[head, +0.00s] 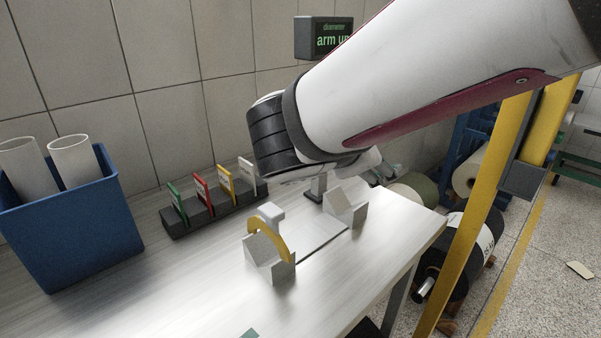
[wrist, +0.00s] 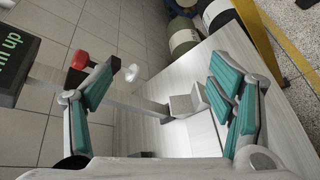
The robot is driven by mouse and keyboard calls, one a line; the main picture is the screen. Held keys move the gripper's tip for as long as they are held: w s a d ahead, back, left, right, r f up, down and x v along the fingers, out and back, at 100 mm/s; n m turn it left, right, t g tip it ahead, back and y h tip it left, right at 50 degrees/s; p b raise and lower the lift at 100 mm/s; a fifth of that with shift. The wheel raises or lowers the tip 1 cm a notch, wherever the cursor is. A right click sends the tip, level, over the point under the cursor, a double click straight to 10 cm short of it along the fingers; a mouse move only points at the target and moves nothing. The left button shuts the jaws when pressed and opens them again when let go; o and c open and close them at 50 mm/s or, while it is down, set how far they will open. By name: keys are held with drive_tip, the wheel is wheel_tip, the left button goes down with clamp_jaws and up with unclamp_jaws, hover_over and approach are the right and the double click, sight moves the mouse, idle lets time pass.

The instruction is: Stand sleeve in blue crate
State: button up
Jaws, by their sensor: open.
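The blue crate (head: 70,225) stands on the left of the bench, against the tiled wall. Two white sleeves stand in it: one at the left (head: 27,165) and one at the right (head: 75,160), their tops above the rim. No other sleeve is visible on the bench. My gripper (wrist: 163,72) is open in the wrist view, its teal-padded fingers wide apart with nothing held between them. In the head view it is mostly hidden behind my arm, above the far V-block, well to the right of the crate.
A near V-block with a yellow arch (head: 268,235) and a far V-block (head: 346,208) stand on the bench. A dark rack (head: 213,210) holds several coloured cards. A display (head: 324,38) reads "diameter" and "arm up". Large rolls (head: 455,255) lie beyond the bench's right edge.

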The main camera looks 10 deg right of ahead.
drive_tip(key=s+d+f+m+g, duration=0.3)
drive_tip(key=s+d+m+g, duration=0.25)
drive_tip(key=s, duration=0.45)
drive_tip(key=s+a+f+m+g+y, duration=0.1)
drive_tip(key=s+a+f+m+y, duration=0.2)
drive_tip(key=s+m+y, duration=0.2)
drive_tip(key=s+a+f+m+g+y, duration=0.1)
drive_tip(key=s+a+f+m+y, duration=0.2)
drive_tip(key=s+m, duration=0.3)
drive_tip(key=s+a+y, duration=0.1)
drive_tip(key=s, duration=0.3)
drive_tip(key=shift+s+f+y, duration=0.15)
drive_tip(key=shift+f+y, duration=0.2)
drive_tip(key=shift+y, duration=0.05)
drive_tip(key=shift+m, duration=0.25)
